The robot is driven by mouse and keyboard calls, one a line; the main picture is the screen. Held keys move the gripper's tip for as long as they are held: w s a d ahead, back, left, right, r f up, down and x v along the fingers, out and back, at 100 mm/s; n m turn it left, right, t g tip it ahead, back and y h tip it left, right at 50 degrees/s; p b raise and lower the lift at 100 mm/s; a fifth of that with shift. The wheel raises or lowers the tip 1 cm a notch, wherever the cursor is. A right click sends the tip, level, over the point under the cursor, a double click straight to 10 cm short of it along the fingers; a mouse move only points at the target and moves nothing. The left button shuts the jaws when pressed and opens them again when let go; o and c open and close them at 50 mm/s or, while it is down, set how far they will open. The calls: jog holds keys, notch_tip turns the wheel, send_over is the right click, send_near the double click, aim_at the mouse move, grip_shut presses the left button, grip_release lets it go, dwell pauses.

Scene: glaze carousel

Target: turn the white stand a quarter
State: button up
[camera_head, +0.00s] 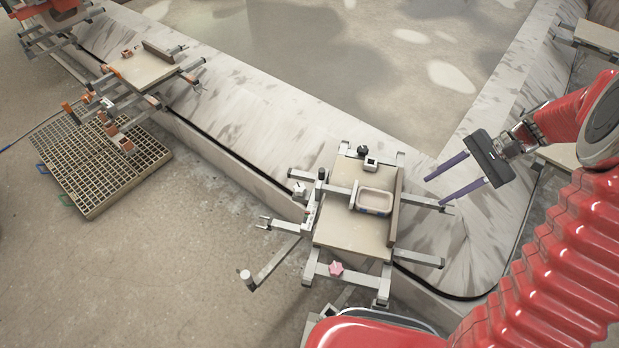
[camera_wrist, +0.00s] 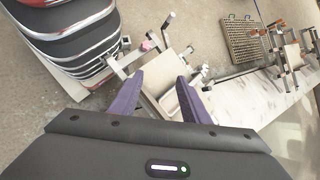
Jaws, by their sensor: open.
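The pale stand (camera_head: 338,238) near the middle of the head view has a cream board on a frame with several grey metal arms. A cream rectangular dish (camera_head: 374,193) lies on its board. My gripper (camera_head: 436,190) has two purple fingers, open and empty, to the right of the stand. The fingers point left towards the stand's right-hand arms; whether they touch anything is unclear. In the wrist view the stand (camera_wrist: 158,104) shows between and beyond the fingers (camera_wrist: 159,80), and the fingers hide part of it.
A pink knob (camera_head: 336,269) sits on the stand's near bar. A grey stone-patterned carousel rim (camera_head: 250,115) runs behind the stand. Another stand (camera_head: 143,68) and a floor grate (camera_head: 95,165) are at the left. Floor at the lower left is clear.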

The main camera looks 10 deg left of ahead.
jog(key=s+a+r+n+t+h, duration=0.2)
jog(key=s+r+n+t+h, duration=0.1)
jog(key=s+r, duration=0.5)
jog(key=s+a+r+n+t+h, duration=0.1)
jog(key=s+r+n+t+h, duration=0.3)
jog(key=s+r, duration=0.5)
jog(key=shift+s+a+n+t+h, duration=0.35)
jog(key=shift+s+n+t, duration=0.35)
jog(key=shift+s+n, duration=0.15)
jog(key=shift+c, duration=0.5)
